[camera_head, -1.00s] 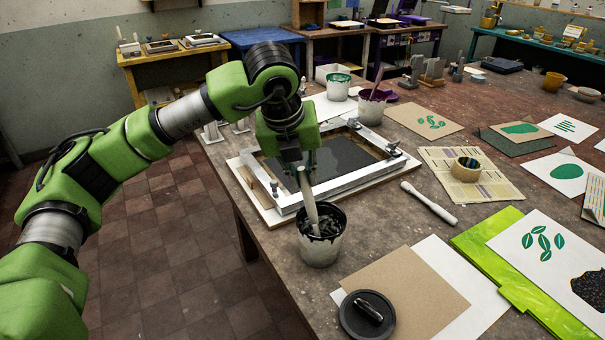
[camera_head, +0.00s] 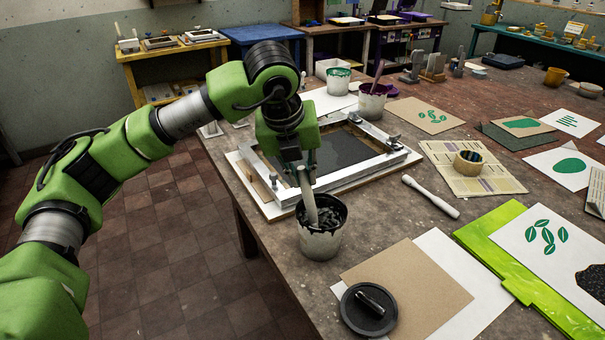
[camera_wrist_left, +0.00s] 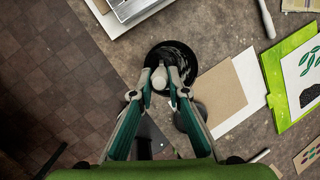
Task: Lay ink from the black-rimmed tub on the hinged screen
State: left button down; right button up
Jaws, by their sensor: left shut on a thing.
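The black-rimmed tub (camera_head: 320,243) is pale, smeared with black, and stands on the table near its left edge. Dark ink shows inside it, and also in the left wrist view (camera_wrist_left: 178,50). My left gripper (camera_head: 304,167) is over the tub, shut on a pale handled tool (camera_head: 308,192). The tool tilts slightly and its lower end is hidden in the tub. The gripper also shows in the left wrist view (camera_wrist_left: 160,89). The hinged screen (camera_head: 349,181), a pale frame with dark mesh, lies behind the tub, partly behind my gripper. My right gripper is not in view.
A pale loose tool (camera_head: 432,197) lies to the right. Green-rimmed (camera_head: 338,86) and purple (camera_head: 371,103) tubs stand behind the screen. Bare tabletop lies right of the tub.

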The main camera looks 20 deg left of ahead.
pick_arm(q)
notch_tip(320, 180, up, 14)
jog(key=p, duration=0.7)
jog(key=shift+p, duration=0.35)
jog(key=shift+w, duration=0.1)
